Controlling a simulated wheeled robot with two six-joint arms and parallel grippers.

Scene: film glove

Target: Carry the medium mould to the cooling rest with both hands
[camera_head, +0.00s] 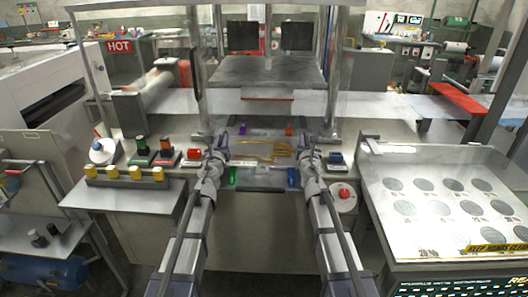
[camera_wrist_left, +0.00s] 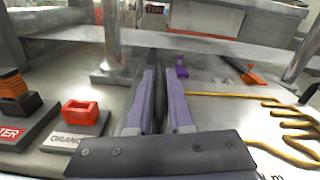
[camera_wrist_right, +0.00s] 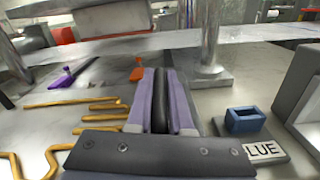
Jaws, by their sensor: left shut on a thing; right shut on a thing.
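A flat grey plate with a golden hand-shaped wire outline (camera_head: 268,149) lies in the middle, below the press; I take it for the medium mould. The outline also shows in the left wrist view (camera_wrist_left: 295,128) and the right wrist view (camera_wrist_right: 60,135). My left gripper (camera_head: 221,145) is at the plate's left side, its purple fingers shut on a dark upright handle-like piece. My right gripper (camera_head: 307,145) is at the right side, shut on a similar dark piece. Whether the plate touches the bench is unclear. I cannot tell which surface is the cooling rest.
Metal posts of the press (camera_head: 268,72) rise just beyond both grippers. Left are colour-labelled blocks with red and orange tops (camera_head: 194,154) and yellow cubes (camera_head: 134,172). A blue block (camera_head: 336,157) and a red button (camera_head: 345,194) stand right. A panel with grey discs (camera_head: 445,230) lies further right.

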